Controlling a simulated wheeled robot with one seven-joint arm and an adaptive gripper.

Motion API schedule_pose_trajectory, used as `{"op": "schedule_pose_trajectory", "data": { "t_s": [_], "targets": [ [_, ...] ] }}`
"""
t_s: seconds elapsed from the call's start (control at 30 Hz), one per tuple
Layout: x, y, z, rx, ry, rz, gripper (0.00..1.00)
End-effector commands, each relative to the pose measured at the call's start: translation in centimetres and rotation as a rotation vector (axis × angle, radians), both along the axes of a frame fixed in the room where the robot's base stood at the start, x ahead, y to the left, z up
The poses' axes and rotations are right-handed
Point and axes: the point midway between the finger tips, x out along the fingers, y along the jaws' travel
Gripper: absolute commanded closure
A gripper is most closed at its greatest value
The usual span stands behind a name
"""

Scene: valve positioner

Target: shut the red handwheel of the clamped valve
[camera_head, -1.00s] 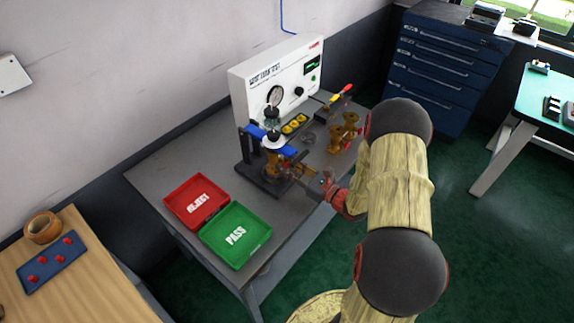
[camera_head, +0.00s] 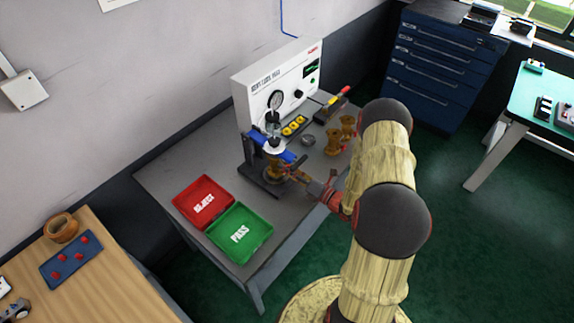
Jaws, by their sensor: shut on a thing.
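The clamped valve (camera_head: 270,174) is a brass-coloured body in the dark clamp fixture (camera_head: 258,186) on the grey bench, below the gauge panel. A blue part lies across the fixture's top. My gripper (camera_head: 297,176) reaches in from the right, level with the valve's right side. It is shut on a part there, at the place of the red handwheel. The fingers and their small size hide the handwheel, so its turn angle cannot be told.
A red REJECT tray (camera_head: 188,213) and a green PASS tray (camera_head: 262,247) lie at the bench's front left. Brass valves (camera_head: 335,142) stand behind my gripper. A white test panel (camera_head: 250,88) backs the bench. A wooden table (camera_head: 115,290) is at lower left.

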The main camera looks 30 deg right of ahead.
Motion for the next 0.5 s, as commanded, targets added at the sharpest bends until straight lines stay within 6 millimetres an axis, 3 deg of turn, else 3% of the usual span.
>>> {"op": "schedule_pose_trajectory", "data": {
  "t_s": [0.5],
  "targets": [
    [0.01, -0.09, 0.14, 0.462, 0.167, -0.002, 1.0]
  ]
}}
